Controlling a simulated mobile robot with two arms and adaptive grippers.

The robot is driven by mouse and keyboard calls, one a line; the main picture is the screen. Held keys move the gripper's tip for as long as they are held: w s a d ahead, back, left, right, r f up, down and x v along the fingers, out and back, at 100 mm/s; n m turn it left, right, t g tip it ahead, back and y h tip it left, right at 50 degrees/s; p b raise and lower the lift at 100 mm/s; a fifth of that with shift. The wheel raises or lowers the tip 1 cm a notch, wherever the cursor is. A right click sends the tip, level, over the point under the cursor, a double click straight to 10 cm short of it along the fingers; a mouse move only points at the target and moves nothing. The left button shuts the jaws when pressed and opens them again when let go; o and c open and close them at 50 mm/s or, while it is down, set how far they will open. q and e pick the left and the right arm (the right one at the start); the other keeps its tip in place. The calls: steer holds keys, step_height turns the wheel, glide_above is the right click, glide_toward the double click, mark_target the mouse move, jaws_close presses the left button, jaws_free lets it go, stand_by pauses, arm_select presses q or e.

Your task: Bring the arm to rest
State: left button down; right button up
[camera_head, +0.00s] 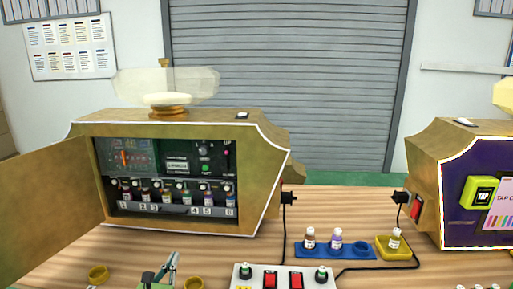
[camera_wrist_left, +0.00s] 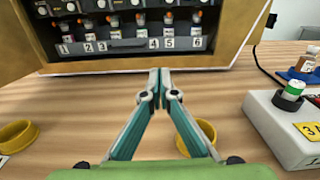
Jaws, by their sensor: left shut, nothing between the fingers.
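My left gripper (camera_head: 170,262) is low in the head view, in front of the open vending machine (camera_head: 265,172). In the left wrist view its fingers (camera_wrist_left: 159,72) meet at the tips, shut and empty. It is apart from the machine, over the wooden table (camera_wrist_left: 80,105). My right gripper is not in view.
Numbered bottles (camera_head: 165,192) stand inside the open machine, whose door (camera_head: 50,210) swings left. Yellow rings (camera_head: 98,273) lie on the table. A white switch box (camera_head: 283,277), a blue tray (camera_head: 345,253) and a yellow tray (camera_head: 398,253) are to the right. A purple-fronted machine (camera_head: 460,225) stands far right.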

arm_select(q)
steer(key=s+a+f+n+g+y, duration=0.2)
steer(key=s+f+n+g+y, duration=0.15)
steer(key=s+n, duration=0.7)
steer(key=s+a+f+n+g+y, duration=0.2)
steer(key=s+f+n+g+y, duration=0.15)
steer(key=s+n, duration=0.7)
steer(key=s+d+f+n+g+h, duration=0.1)
steer(key=s+d+n+g+h, duration=0.2)
steer(key=s, duration=0.4)
steer(key=s+d+f+n+g+h, duration=0.1)
steer(key=s+d+f+n+g, duration=0.15)
steer(key=s+n, duration=0.45)
steer(key=s+d+f+n+g+h, duration=0.1)
steer(key=s+d+n+g+h, duration=0.15)
steer(key=s, duration=0.55)
step_height(320, 180, down, 26)
steer(key=s+d, duration=0.1)
steer(key=s, duration=0.1)
steer(key=s+a+f+g+p, duration=0.1)
steer(key=s+a+f+g, duration=0.1)
steer(key=s+f, duration=1.3)
steer(key=shift+s+a+y, duration=0.35)
steer(key=shift+s+a, duration=0.15)
steer(key=shift+s, duration=0.6)
